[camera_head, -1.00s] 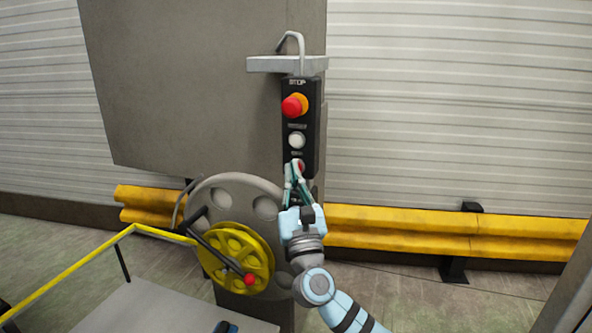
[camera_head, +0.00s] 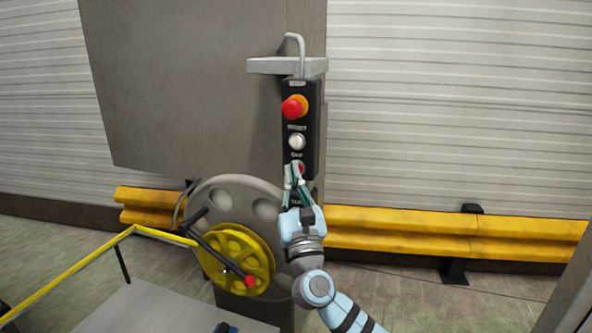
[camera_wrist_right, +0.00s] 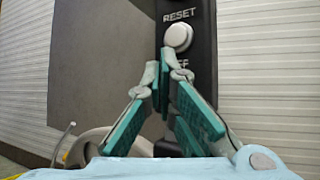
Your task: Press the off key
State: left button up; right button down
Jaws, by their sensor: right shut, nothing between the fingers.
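The black control panel (camera_head: 313,140) hangs upright under a grey bracket. The off key is a red button (camera_head: 301,168) low on it, below a small label, partly covered by my fingers. In the right wrist view the label above it reads "FF", its first letter hidden; the key itself is hidden behind the fingers. My right gripper (camera_head: 292,170) is shut and empty, its tips at the key's left side. The right wrist view shows the closed fingertips (camera_wrist_right: 167,70) just below the reset button (camera_wrist_right: 178,37). I cannot tell whether they touch the key. My left gripper is out of view.
A red stop knob on a yellow-orange base (camera_head: 294,106) and the white reset button (camera_head: 297,141) sit above the off key. A grey wheel with a yellow hub (camera_head: 236,258) and red-knobbed crank stands lower left. A yellow guard rail (camera_head: 400,228) runs behind.

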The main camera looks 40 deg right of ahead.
jog(key=shift+d, duration=0.2)
jog(key=shift+w+d, duration=0.15)
jog(key=shift+d, duration=0.05)
jog(key=shift+w+d, duration=0.2)
jog(key=shift+d, duration=0.15)
dwell(0.8)
jog(key=shift+a, duration=0.1)
jog(key=shift+s+a+p, duration=0.3)
jog(key=shift+s+a, duration=0.1)
jog(key=shift+a, duration=0.25)
jog(key=a, duration=0.1)
jog(key=s+a+p, duration=0.1)
jog(key=a, duration=0.1)
jog(key=s+a, duration=0.1)
jog(key=shift+s+a+p, duration=0.15)
jog(key=shift+a+p, duration=0.05)
jog(key=shift+p, duration=0.1)
